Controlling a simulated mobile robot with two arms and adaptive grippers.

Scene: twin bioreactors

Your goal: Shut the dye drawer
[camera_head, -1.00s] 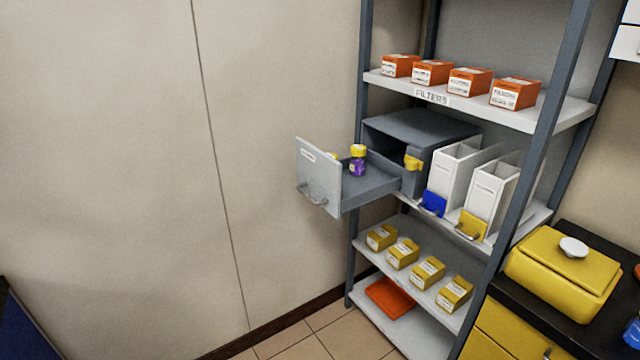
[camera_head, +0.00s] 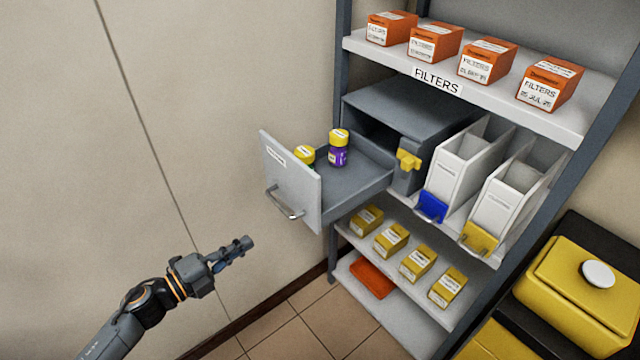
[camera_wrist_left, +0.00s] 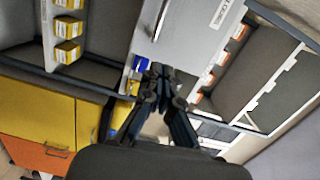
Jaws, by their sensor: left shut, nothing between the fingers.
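The dye drawer (camera_head: 290,185) stands pulled out of its grey cabinet (camera_head: 410,115) on the shelf rack. Its light grey front carries a label and a metal handle (camera_head: 285,204). Inside it are a purple bottle with a yellow cap (camera_head: 339,148) and a second yellow-capped bottle (camera_head: 305,156), partly hidden by the front. My left gripper (camera_head: 248,243) is shut and empty, in front of and below the drawer front, apart from it. In the left wrist view the shut fingers (camera_wrist_left: 160,72) point toward a light grey panel, likely the drawer front (camera_wrist_left: 185,35). My right gripper is not in view.
A yellow latch (camera_head: 408,160) is on the cabinet's front. White file holders (camera_head: 465,165) stand beside it. Orange filter boxes (camera_head: 435,42) are above, yellow boxes (camera_head: 415,264) below. A yellow container (camera_head: 580,275) is at right. The space before the wall at left is clear.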

